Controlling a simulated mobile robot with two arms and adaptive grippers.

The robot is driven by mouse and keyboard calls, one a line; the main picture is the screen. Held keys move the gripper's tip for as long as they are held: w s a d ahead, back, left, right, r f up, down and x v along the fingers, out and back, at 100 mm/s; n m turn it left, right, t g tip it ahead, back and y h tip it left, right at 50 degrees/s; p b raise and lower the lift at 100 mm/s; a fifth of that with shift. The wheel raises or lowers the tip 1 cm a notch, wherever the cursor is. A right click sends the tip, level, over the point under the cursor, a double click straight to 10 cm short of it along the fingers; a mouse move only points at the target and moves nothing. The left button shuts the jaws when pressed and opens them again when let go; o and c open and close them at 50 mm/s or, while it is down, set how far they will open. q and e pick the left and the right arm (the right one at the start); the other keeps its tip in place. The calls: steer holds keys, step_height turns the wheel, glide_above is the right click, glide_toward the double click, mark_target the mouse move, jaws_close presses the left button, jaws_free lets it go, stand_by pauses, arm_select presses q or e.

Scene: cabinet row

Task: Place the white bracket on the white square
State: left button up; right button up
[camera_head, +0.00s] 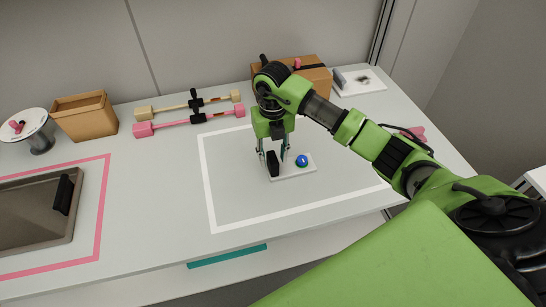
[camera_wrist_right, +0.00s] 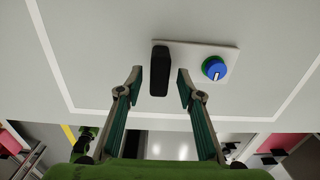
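A white bracket (camera_head: 293,171), a flat plate with a black upright block (camera_head: 272,163) and a blue knob (camera_head: 302,160), lies on the table inside the white square (camera_head: 301,210), which is a white outline. My right gripper (camera_head: 274,155) is low over the plate, at its black block. In the right wrist view the black block (camera_wrist_right: 160,70) stands between the two open fingertips (camera_wrist_right: 159,77), with gaps on both sides. The plate (camera_wrist_right: 205,50) and the blue knob (camera_wrist_right: 214,68) show beside the right finger. My left gripper is not in view.
A second whitish plate (camera_head: 372,84) with a grey piece lies at the back right, beside a brown box (camera_head: 318,79). Pink and wooden bars (camera_head: 190,121) lie at the back. A grey tray (camera_head: 30,220) sits inside a pink outline at left. The white square's front area is clear.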

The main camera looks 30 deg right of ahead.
step_height(320, 180, up, 11)
steer(key=b, duration=0.1)
stand_by(0.7)
